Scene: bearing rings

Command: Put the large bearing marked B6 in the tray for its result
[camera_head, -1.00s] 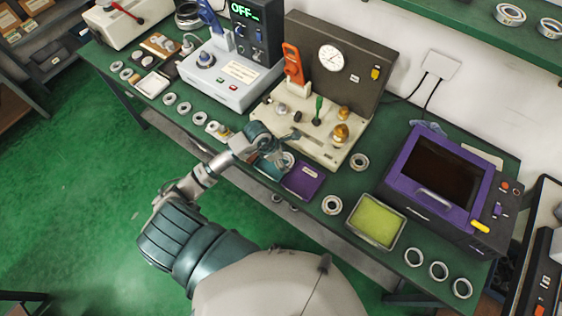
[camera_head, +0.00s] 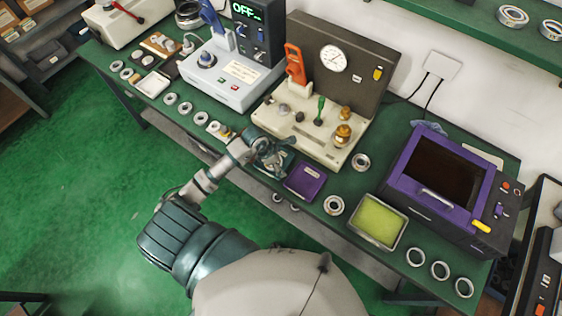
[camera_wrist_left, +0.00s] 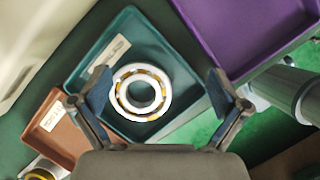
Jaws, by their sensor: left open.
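In the left wrist view a large bearing (camera_wrist_left: 143,70), a pale ring with yellowish parts, lies flat over the teal tray (camera_wrist_left: 150,38); no B6 mark is readable. My left gripper (camera_wrist_left: 159,85) is open, with one finger on each side of the bearing. I cannot tell whether the fingers touch it. In the head view my left gripper (camera_head: 274,158) is over the bench's front edge and hides most of that tray. A purple tray (camera_head: 305,181) is just right of it, also in the wrist view (camera_wrist_left: 245,30). My right gripper is not in view.
A brown labelled tray (camera_wrist_left: 62,140) is left of the teal one. A gauge station (camera_head: 305,125) stands behind the gripper. Loose rings (camera_head: 334,205) lie right of the purple tray, near a green-yellow pad (camera_head: 378,221) and a purple-framed box (camera_head: 440,180).

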